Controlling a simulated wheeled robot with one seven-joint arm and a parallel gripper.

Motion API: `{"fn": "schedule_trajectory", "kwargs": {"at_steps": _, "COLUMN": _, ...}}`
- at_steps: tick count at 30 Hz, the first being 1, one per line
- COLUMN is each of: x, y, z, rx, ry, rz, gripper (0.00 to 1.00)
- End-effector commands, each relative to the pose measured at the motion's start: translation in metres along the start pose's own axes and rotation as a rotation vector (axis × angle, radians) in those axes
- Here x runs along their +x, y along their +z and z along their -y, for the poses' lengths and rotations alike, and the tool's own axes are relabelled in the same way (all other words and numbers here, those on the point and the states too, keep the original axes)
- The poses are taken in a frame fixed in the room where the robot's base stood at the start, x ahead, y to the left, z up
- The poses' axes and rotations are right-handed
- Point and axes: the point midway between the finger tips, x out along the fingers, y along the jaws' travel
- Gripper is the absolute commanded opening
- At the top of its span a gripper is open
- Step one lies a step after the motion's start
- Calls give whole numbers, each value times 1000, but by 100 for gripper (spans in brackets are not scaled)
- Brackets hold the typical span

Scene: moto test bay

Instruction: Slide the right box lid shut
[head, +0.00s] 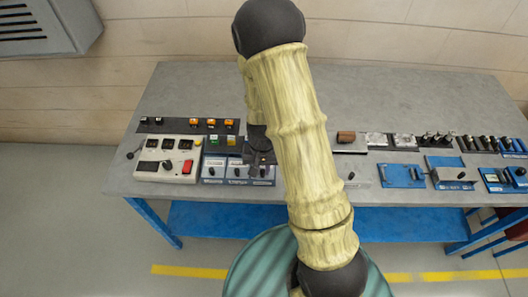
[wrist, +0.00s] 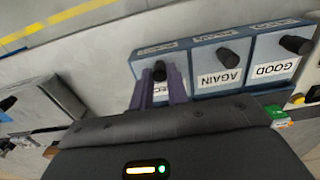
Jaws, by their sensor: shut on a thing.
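Three small blue boxes with white labels and dark knobs stand side by side. In the wrist view they show the GOOD box (wrist: 270,68), the AGAIN box (wrist: 218,77) and the right box (wrist: 180,55), at the left of this turned view. My gripper (wrist: 159,75) has its purple fingers on either side of the dark knob (wrist: 154,78) of the right box and is shut on it. The fingers hide most of this box's label. In the head view my gripper (head: 260,158) is over the right box (head: 262,181). How far its lid stands open cannot be told.
In the head view a control panel (head: 166,153) with a red button stands left of the boxes, and a dark strip with orange switches (head: 200,124) lies behind. Blue fixtures (head: 402,176) lie farther right on the grey bench (head: 330,85). My arm covers the bench middle.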

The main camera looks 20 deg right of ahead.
Motion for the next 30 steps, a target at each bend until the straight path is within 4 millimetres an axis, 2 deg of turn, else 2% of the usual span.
{"fn": "schedule_trajectory", "kwargs": {"at_steps": 5, "x": 0, "y": 3, "z": 0, "rx": -2, "ry": 0, "rz": 9, "gripper": 3}}
{"fn": "schedule_trajectory", "kwargs": {"at_steps": 6, "x": 0, "y": 3, "z": 0, "rx": -2, "ry": 1, "rz": 10, "gripper": 20}}
{"fn": "schedule_trajectory", "kwargs": {"at_steps": 8, "x": 0, "y": 3, "z": 0, "rx": -2, "ry": 1, "rz": 9, "gripper": 32}}
{"fn": "schedule_trajectory", "kwargs": {"at_steps": 9, "x": 0, "y": 3, "z": 0, "rx": -2, "ry": 1, "rz": 9, "gripper": 33}}
{"fn": "schedule_trajectory", "kwargs": {"at_steps": 17, "x": -1, "y": 2, "z": 0, "rx": -1, "ry": 0, "rz": 6, "gripper": 33}}
{"fn": "schedule_trajectory", "kwargs": {"at_steps": 30, "x": -36, "y": 2, "z": 0, "rx": -1, "ry": 0, "rz": 5, "gripper": 33}}
